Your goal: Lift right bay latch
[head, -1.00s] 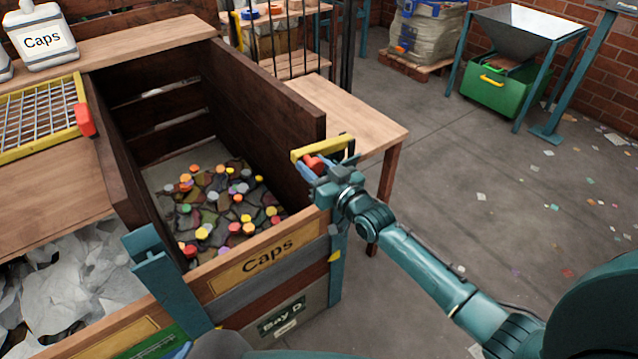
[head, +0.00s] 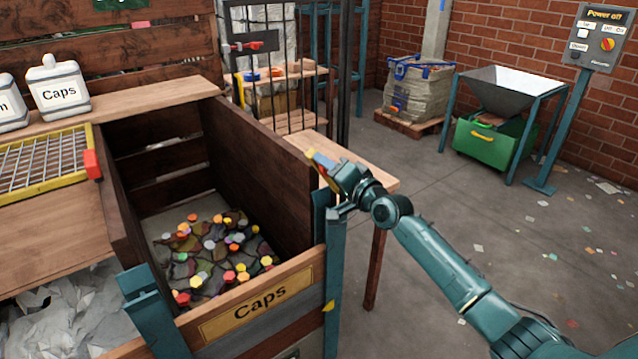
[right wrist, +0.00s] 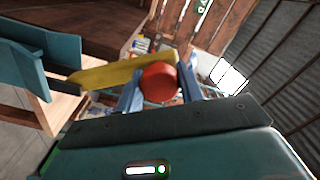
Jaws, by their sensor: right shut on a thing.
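The right bay latch is a yellow bar (head: 322,160) with a red knob. It shows at the right front corner of the Caps bay, above the teal post (head: 333,255). In the right wrist view the yellow bar (right wrist: 110,74) runs left from the round red knob (right wrist: 160,82). My right gripper (head: 330,174) is shut on the knob; in the right wrist view its blue fingers (right wrist: 160,92) are on both sides of it. In the head view the gripper mostly hides the knob. My left gripper is not in view.
The Caps bay (head: 262,303) holds many coloured caps. A wooden table (head: 375,178) stands close behind my right gripper. A hopper (head: 510,90) over a green bin (head: 490,142) stands at the back right. The floor right of my arm is open, with scraps.

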